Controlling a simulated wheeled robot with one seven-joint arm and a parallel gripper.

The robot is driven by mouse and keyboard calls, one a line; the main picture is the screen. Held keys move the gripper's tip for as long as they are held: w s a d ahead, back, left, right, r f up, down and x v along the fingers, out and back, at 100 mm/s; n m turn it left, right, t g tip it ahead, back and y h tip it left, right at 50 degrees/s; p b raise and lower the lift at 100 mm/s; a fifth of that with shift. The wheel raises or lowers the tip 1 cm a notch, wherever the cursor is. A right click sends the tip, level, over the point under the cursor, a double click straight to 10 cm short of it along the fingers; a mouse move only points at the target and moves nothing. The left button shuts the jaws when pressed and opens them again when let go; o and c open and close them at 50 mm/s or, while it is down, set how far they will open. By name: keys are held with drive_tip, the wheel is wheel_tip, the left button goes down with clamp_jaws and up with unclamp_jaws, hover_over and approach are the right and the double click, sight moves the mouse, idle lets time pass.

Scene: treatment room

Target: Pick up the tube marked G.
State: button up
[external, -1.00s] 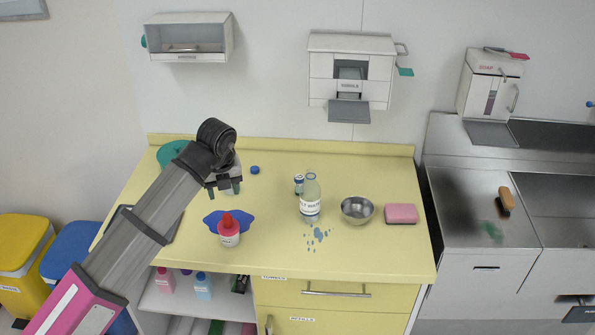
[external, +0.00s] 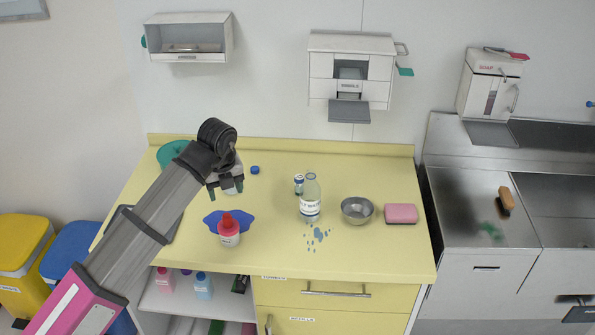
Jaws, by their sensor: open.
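I cannot make out a tube marked G; no letter G is readable in the external view. My gripper (external: 227,192) is open, pointing down over the left part of the yellow counter. A pale, whitish object (external: 232,184) shows between and behind its fingers, partly hidden by them; I cannot tell what it is or whether the fingers touch it. A small vial (external: 298,184) with a blue band stands behind a clear labelled bottle (external: 310,198), right of my gripper. Its marking is too small to read.
A blue cap (external: 255,170), metal bowl (external: 357,210), pink sponge (external: 401,214) and blue droplets (external: 317,236) are on the counter. A teal round item (external: 170,152) is at the back left.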

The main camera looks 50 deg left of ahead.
drive_tip(key=w+a+f+n+t+h, duration=0.1)
drive_tip(key=w+f+n+h, duration=0.25)
drive_tip(key=w+n, duration=0.55)
drive_tip(key=m+t+h, duration=0.7)
drive_tip(key=m+h, duration=0.1)
drive_tip(key=m, duration=2.6)
approach(299, 179)
drive_tip(key=shift+n, duration=0.3)
drive_tip(key=w+d+f, duration=0.2)
drive_tip(key=w, duration=0.1)
drive_tip(key=shift+w+f, duration=0.1)
drive_tip(key=shift+w, duration=0.05)
drive_tip(key=shift+f+x, duration=0.15)
drive_tip(key=shift+x, duration=1.35)
drive_tip(key=shift+f+x, duration=0.1)
drive_tip(key=shift+x, duration=1.45)
drive_tip(key=shift+a, duration=0.1)
drive_tip(key=c, duration=1)
